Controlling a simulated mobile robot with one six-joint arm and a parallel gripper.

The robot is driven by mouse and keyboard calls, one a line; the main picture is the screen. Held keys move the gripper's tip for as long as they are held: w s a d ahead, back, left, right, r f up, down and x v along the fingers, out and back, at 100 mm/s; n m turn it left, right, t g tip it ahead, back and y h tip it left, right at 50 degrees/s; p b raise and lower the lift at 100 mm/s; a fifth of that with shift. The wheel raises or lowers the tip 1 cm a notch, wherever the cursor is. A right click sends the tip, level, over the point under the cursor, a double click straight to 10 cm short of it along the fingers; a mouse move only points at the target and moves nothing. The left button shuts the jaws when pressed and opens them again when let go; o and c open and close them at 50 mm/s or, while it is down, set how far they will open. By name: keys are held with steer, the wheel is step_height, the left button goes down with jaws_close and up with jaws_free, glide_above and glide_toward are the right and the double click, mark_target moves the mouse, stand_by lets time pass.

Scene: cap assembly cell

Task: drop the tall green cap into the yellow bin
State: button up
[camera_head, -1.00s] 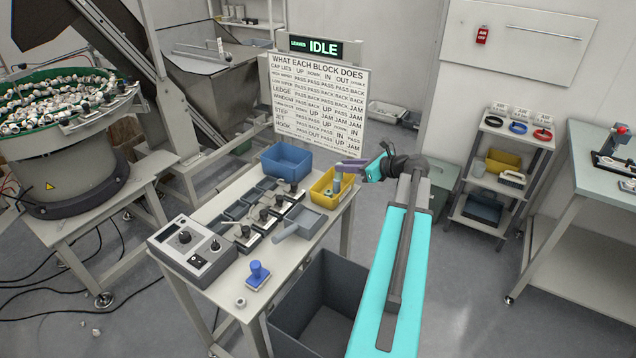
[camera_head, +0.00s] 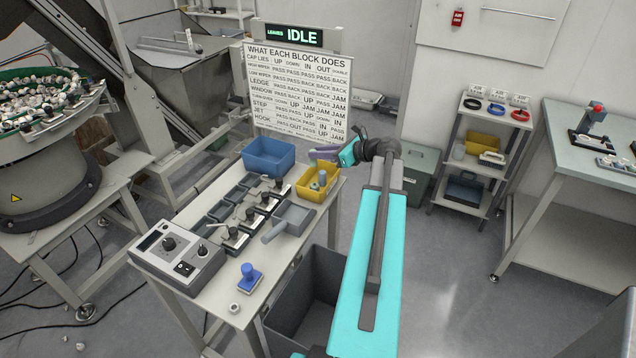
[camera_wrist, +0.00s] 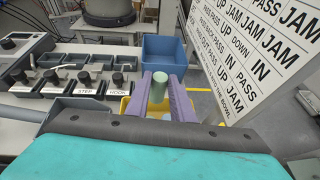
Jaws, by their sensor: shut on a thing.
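The tall green cap (camera_wrist: 158,88) is between the two purple fingers of my gripper (camera_wrist: 159,80) in the wrist view, and the gripper is shut on it. In the head view my gripper (camera_head: 322,154) is over the back part of the yellow bin (camera_head: 329,194), with the fingers above the rim. The yellow bin also shows in the wrist view (camera_wrist: 125,106), below and partly hidden by the fingers. A light blue piece (camera_head: 322,177) shows inside the bin. How far the cap is above the bin floor is hard to tell.
A blue bin (camera_head: 269,160) stands behind and left of the yellow bin. A grey scoop-like tray (camera_head: 291,218) and a row of labelled blocks lie in front. The sign board (camera_head: 298,95) stands close behind the table. A large grey bin (camera_head: 312,300) is below.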

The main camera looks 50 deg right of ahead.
steer(key=shift+f+b, duration=2.5)
steer(key=shift+f, duration=0.35)
steer(key=o, duration=0.8)
steer(key=shift+o, duration=0.2)
steer(key=shift+s, duration=0.1)
steer(key=b+v, duration=0.2)
steer(key=v, duration=1.1)
steer(key=shift+s+r, duration=0.15)
steer(key=shift+s, duration=0.2)
